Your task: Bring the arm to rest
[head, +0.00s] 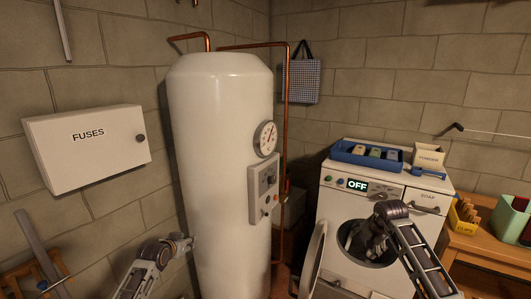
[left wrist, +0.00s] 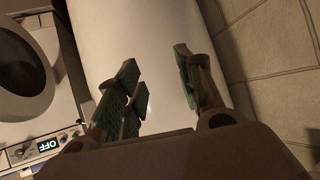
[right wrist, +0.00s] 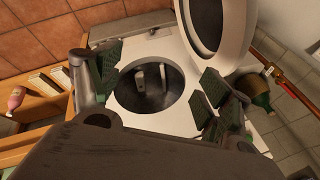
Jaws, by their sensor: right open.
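My right gripper (head: 362,238) is in front of the round opening of the washing machine (head: 335,205). In the right wrist view its fingers (right wrist: 155,78) are spread with nothing between them, facing the drum (right wrist: 150,90). Pale shapes show inside the drum; I cannot tell what they are. The machine's round door (head: 312,262) stands open on the left, and its display reads OFF. My left gripper (head: 186,241) is beside the lower left of the white boiler tank (head: 220,130). In the left wrist view its fingers (left wrist: 163,75) are apart and empty.
A fuse box (head: 85,145) hangs on the left wall. Copper pipes (head: 287,120) run beside the tank. A blue tray (head: 365,155) and a powder box (head: 430,155) stand on the machine.

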